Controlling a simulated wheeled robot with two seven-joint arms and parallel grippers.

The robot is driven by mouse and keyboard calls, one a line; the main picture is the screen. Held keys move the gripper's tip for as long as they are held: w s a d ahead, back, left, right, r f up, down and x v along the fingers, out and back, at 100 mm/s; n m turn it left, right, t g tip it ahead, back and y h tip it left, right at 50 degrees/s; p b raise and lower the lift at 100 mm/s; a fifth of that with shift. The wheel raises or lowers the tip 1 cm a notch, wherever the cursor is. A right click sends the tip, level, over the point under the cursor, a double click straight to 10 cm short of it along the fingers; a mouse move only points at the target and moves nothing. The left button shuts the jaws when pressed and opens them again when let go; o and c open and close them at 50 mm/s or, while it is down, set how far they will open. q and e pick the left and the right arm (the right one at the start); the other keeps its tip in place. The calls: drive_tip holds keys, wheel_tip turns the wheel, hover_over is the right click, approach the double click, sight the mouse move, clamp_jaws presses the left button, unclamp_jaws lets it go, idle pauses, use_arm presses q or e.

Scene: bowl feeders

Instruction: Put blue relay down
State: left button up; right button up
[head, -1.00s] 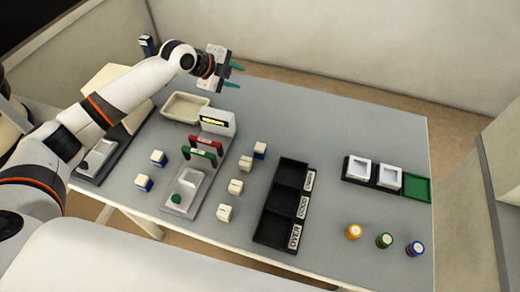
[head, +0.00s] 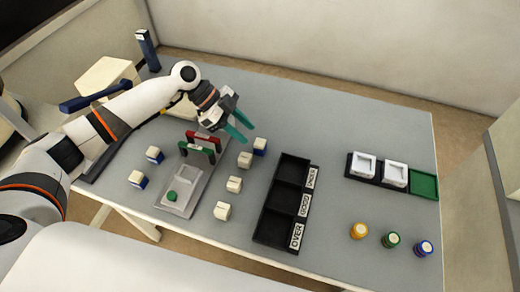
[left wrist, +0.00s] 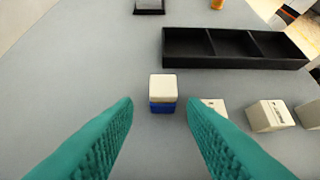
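A blue relay (head: 260,147), a cube with a white top and blue base, stands upright on the table just right of my left gripper (head: 245,132). In the left wrist view the blue relay (left wrist: 163,95) stands just beyond the gap between the teal fingertips (left wrist: 160,104). The left gripper is open and empty, with its fingers pointing toward this relay. Two more blue-based relays, an upper one (head: 155,154) and a lower one (head: 138,179), stand at the left. My right gripper is in neither view.
Pale relays (head: 245,160) stand close to the blue one. A black three-compartment tray (head: 271,228) lies to the right. A grey fixture (head: 180,208) with red and green frames (head: 197,150) is to the left. Coloured round pieces (head: 390,240) stand at the front right.

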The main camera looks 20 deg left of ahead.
sight(256, 141)
use_arm(q)
drive_tip(key=b+x, duration=0.1)
drive_tip(key=x, duration=0.4)
drive_tip(key=shift+s+d+r, duration=0.1)
drive_tip(key=shift+d+r, duration=0.05)
drive_tip(key=shift+d, duration=0.05)
drive_tip(key=shift+c, duration=0.4)
